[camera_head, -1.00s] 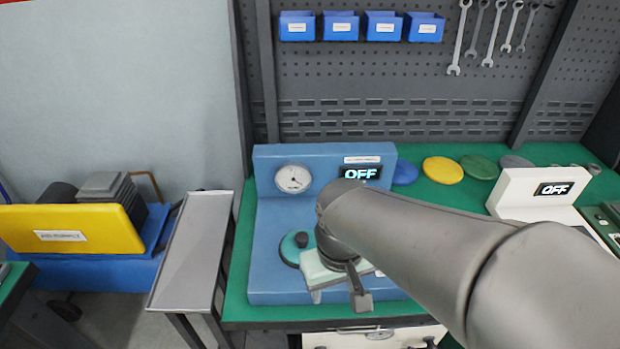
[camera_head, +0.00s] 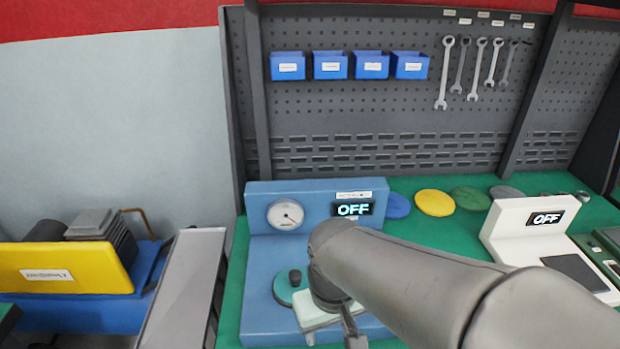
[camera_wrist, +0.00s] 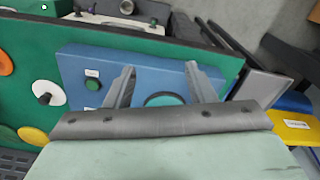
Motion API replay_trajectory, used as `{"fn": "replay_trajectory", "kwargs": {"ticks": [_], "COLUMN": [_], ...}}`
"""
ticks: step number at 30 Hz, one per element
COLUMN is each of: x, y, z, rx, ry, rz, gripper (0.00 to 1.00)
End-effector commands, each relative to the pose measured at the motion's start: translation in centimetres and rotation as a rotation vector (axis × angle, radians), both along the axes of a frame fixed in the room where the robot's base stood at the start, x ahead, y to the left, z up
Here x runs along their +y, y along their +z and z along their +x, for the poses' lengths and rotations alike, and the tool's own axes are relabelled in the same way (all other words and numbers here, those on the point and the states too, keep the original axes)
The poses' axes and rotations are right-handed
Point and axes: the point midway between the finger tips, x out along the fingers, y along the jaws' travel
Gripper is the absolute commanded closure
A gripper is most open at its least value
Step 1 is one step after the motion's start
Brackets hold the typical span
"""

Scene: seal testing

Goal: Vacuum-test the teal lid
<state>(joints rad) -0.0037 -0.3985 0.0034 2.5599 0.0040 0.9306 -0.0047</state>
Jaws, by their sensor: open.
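The teal lid (camera_head: 283,291), a round disc with a dark knob (camera_head: 295,277), lies on the base of the blue test station (camera_head: 258,255). The station has a round dial gauge (camera_head: 286,214) and a display (camera_head: 352,208) reading OFF. My gripper (camera_wrist: 160,74) is open and empty, its two fingers apart over the station. In the wrist view part of a teal disc (camera_wrist: 165,100) shows between the fingers; my gripper body hides the rest. In the head view my arm covers the station's right part. A green button (camera_wrist: 92,85) shows on the station in the wrist view.
Blue, yellow (camera_head: 434,203), green and grey discs lie behind on the green bench. A white device (camera_head: 520,240) reading OFF stands right. A grey side table (camera_head: 185,285) and yellow-fronted machine (camera_head: 70,268) are left. Blue bins (camera_head: 329,65) and wrenches hang on the pegboard.

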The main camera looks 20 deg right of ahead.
Motion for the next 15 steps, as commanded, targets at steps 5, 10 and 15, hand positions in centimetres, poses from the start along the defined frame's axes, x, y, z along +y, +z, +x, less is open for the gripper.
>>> {"fn": "replay_trajectory", "kwargs": {"ticks": [5,10,15], "x": [0.00,0.00,0.00], "y": [0.00,0.00,0.00], "z": [0.00,0.00,0.00], "rx": [0.000,0.000,0.000], "ry": [0.000,0.000,0.000], "rz": [0.000,0.000,0.000], "gripper": [0.84,1.00,1.00]}}
